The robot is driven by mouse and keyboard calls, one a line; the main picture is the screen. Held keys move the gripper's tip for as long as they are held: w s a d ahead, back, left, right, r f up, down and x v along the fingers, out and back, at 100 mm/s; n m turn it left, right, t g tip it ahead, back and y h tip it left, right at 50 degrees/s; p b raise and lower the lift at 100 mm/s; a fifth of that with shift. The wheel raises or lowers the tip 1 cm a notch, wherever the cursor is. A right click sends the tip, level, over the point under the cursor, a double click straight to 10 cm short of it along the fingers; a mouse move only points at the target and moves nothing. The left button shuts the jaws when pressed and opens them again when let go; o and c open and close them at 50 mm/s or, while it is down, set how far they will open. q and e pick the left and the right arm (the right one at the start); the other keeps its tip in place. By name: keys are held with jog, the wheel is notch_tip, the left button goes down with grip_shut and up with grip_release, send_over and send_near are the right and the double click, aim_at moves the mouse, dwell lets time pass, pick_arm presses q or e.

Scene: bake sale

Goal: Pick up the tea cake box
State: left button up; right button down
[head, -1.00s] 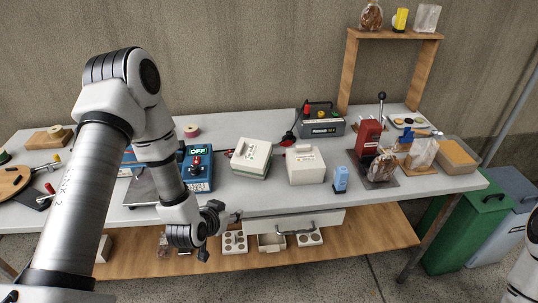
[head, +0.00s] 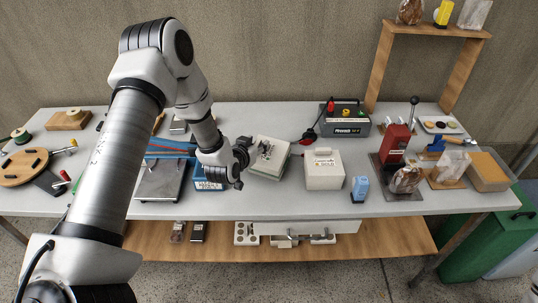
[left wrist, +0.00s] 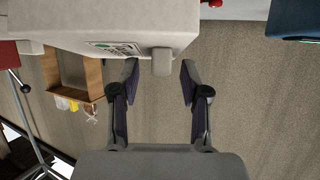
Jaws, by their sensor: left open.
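A second white box (head: 323,169) with a small label stands further right. The lettering is too small to tell which is the tea cake box. In the left wrist view a pale box with a green label (left wrist: 110,32) fills the top, seen upside down. Its small grey block (left wrist: 162,61) lies between the open fingertips (left wrist: 160,70). The fingers hold nothing. My right gripper is out of view.
A blue control box (head: 208,180) stands partly behind my left gripper. A light blue carton (head: 360,188), a red press (head: 393,145) and a dark grey device (head: 345,122) stand to the right. Bare table (head: 275,205) lies in front of the boxes.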

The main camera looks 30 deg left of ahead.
pick_arm(q)
jog(key=shift+w+f, duration=0.15)
jog(key=shift+w, duration=0.1)
jog(key=shift+s, duration=0.15)
jog(key=shift+c, duration=1)
grip_shut()
jog(key=shift+r, duration=0.25)
